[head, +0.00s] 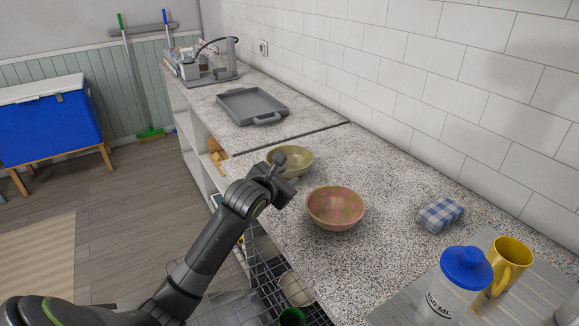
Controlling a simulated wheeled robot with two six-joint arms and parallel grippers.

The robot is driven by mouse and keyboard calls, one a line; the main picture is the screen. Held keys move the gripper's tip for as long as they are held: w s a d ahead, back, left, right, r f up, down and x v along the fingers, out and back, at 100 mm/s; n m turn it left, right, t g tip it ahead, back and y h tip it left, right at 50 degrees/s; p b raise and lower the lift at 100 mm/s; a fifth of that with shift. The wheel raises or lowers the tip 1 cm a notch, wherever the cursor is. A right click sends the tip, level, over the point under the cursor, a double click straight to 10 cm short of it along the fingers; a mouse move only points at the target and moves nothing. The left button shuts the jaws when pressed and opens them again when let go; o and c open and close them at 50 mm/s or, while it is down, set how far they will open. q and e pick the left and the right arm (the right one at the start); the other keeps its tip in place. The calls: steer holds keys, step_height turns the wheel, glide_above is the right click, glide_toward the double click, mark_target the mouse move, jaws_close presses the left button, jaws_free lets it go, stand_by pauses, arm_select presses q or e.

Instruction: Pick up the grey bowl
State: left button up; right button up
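Two bowls stand on the speckled counter (385,185). The farther one is a yellowish-olive bowl (298,160), partly hidden by my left gripper. The nearer one is a pinkish bowl (336,212) with greenish patches. Neither bowl looks plainly grey. My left gripper (279,160) is at the near left rim of the olive bowl. I cannot tell whether it touches the rim, or whether its fingers are open or shut. My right gripper is not in view.
A blue checked cloth bundle (440,214), a yellow mug (509,265) and a blue-lidded bottle (461,285) stand at the right. A grey tray (252,105) lies farther back. A wire rack (272,270) is below the counter edge. The tiled wall bounds the counter.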

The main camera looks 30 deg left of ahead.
mark_target(304, 168)
arm_select(q)
steer(key=x, duration=0.8)
steer(key=shift+w+f, duration=0.1)
steer(key=shift+p+x, duration=0.4)
steer(key=shift+x, duration=2.25)
steer(key=shift+d, duration=0.15)
jaws_close()
